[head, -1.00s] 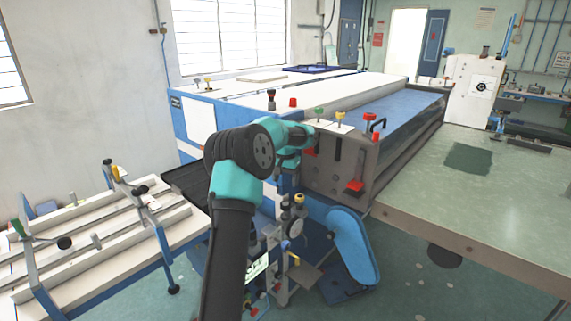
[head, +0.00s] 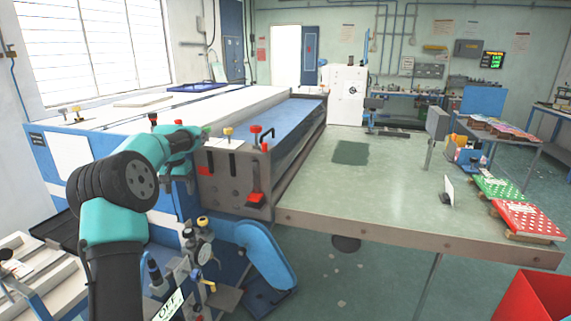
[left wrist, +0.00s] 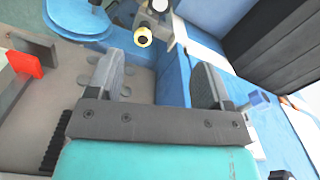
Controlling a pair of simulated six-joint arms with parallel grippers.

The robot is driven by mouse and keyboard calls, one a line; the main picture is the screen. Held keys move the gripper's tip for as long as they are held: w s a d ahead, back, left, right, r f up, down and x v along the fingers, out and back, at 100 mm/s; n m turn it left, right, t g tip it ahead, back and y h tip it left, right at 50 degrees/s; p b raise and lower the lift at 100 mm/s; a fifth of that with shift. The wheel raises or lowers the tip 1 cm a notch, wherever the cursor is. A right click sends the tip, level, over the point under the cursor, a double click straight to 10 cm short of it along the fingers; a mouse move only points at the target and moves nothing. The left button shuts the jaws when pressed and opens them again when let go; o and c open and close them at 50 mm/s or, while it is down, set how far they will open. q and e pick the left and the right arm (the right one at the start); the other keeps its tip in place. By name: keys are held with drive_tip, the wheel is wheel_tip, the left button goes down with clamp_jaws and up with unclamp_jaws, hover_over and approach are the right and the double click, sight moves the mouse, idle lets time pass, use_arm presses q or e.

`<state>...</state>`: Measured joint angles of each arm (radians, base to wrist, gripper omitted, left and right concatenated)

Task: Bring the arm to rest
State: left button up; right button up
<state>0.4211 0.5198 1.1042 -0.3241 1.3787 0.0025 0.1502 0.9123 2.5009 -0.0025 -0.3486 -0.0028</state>
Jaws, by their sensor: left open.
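My left arm rises from the lower left of the head view, with a black joint and teal links. A round yellow-rimmed knob (left wrist: 143,37) shows beyond the fingers, next to blue panels. My right gripper is not in view.
The machine's end plate (head: 232,182) has red and yellow knobs. A wide green table (head: 380,195) extends to its right, with a dark patch (head: 351,152). Red and green dotted boards (head: 528,218) lie at its right end. A red box (head: 535,297) is at lower right.

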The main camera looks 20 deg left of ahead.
use_arm(q)
drive_tip(key=w+d+f+m+h, duration=0.1)
drive_tip(key=d+f, duration=1.1)
drive_tip(key=f, duration=0.3)
drive_tip(key=d+f+m+h, duration=0.2)
drive_tip(key=d+f, duration=1.1)
drive_tip(key=f, duration=0.3)
drive_tip(key=s+d+f, duration=1)
drive_tip(key=s+d, duration=0.1)
drive_tip(key=d, duration=0.1)
drive_tip(key=s+d+f, duration=0.2)
drive_tip(key=s+d, duration=0.4)
drive_tip(key=s, duration=0.6)
drive_tip(key=shift+s+d+t+h, duration=0.2)
drive_tip(key=shift+d+t+h, duration=0.1)
drive_tip(key=shift+t+h, duration=0.1)
